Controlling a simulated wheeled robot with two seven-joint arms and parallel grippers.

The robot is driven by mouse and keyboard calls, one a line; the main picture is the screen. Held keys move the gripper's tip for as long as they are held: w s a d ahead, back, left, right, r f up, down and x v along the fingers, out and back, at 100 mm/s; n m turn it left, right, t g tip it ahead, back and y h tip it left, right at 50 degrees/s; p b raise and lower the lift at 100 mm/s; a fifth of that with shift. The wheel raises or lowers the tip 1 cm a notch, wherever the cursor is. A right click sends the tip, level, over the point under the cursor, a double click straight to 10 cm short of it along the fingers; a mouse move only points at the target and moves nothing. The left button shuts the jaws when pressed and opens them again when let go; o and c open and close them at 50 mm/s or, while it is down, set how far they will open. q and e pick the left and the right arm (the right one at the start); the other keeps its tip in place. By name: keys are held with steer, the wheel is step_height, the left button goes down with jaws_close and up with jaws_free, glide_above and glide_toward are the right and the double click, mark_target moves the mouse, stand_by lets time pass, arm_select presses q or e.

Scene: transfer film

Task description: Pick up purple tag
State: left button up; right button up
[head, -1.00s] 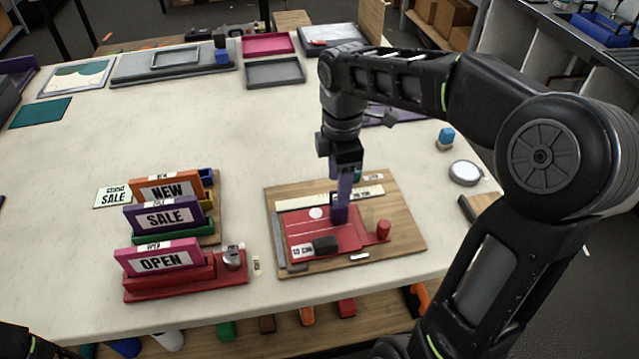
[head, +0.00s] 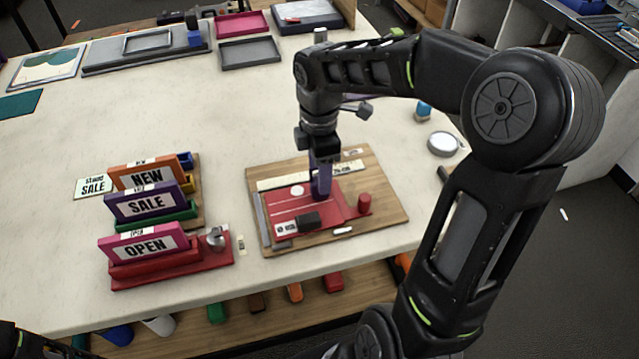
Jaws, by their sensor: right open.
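A purple tag with a white SALE label (head: 146,203) stands upright in the sign rack at the left, between the orange NEW tag (head: 148,175) and the pink OPEN tag (head: 143,246). My right gripper (head: 320,192) points down at the red plate on the wooden board, well to the right of the purple tag. A narrow purple piece shows at its tip; I cannot tell whether this is its fingers or something between them. The jaws are open. My left gripper is not clearly shown; only a dark part of my own body shows at the bottom left corner.
The wooden board (head: 385,195) carries the red plate (head: 335,209), a black block (head: 309,220) and a red knob (head: 364,203). A SALE card (head: 94,187) lies left of the rack. Trays stand along the back. The table middle is clear.

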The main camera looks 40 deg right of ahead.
step_height(320, 180, down, 4)
steer(key=shift+f+p, duration=0.1)
steer(key=shift+p, duration=0.25)
stand_by(0.4)
jaws_close()
stand_by(0.3)
